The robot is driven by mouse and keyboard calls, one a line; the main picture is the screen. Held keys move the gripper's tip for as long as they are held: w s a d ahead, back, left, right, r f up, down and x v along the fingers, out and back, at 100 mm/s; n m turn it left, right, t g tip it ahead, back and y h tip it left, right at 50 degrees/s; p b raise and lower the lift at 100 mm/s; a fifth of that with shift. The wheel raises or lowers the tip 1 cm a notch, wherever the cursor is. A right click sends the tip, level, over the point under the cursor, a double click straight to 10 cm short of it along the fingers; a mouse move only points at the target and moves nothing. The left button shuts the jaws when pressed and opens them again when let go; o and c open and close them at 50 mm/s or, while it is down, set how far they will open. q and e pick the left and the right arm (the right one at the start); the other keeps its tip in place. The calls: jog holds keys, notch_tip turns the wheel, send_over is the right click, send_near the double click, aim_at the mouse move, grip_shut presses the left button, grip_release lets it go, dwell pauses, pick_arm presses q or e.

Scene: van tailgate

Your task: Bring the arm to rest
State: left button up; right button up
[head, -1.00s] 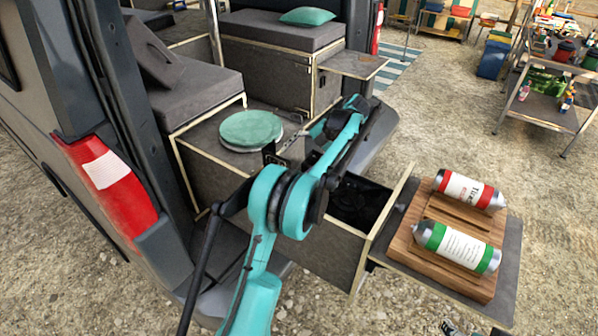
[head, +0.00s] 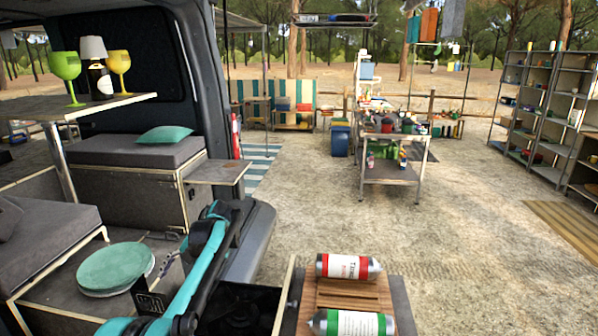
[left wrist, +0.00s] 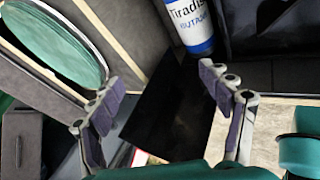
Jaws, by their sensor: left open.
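My left arm (head: 205,262) reaches in from the bottom left of the head view, in front of the van's open rear. A dark panel lies beyond the fingers. A butane canister with a blue band (left wrist: 190,22) stands past the right finger, apart from it. My right gripper is not in view.
A round teal cushion (head: 115,267) lies left of my arm. Red-banded (head: 348,266) and green-banded (head: 350,323) canisters lie on a wooden rack (head: 352,296) at the right. A tailgate shelf (head: 215,172) juts out behind. Open gravel stretches beyond, with a metal table (head: 390,172).

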pick_arm(q)
jog(key=s+d+r+m+t+h, duration=0.1)
jog(key=s+d+m, duration=0.2)
jog(key=s+m, duration=0.1)
jog(key=s+d+r+m+t+h, duration=0.1)
jog(key=s+d+m+t, duration=0.1)
jog(key=m, duration=0.4)
jog(key=s+d+r+m+t, duration=0.1)
jog(key=s+d+m, duration=0.3)
jog(key=s+m, duration=0.1)
jog(key=shift+s+d+r+t+h, duration=0.1)
jog(key=shift+s+t+h, duration=0.25)
jog(key=shift+s, duration=0.3)
jog(key=s+d+f+m+t+h, duration=0.2)
jog(key=s+d+f+m, duration=0.2)
jog(key=s+m, duration=0.3)
jog(key=s+d+f+m+t+h, duration=0.2)
jog(key=s+d+m, duration=0.4)
jog(key=m, duration=0.4)
jog(key=shift+s+f+t, duration=0.35)
jog(key=shift+s+f, duration=0.55)
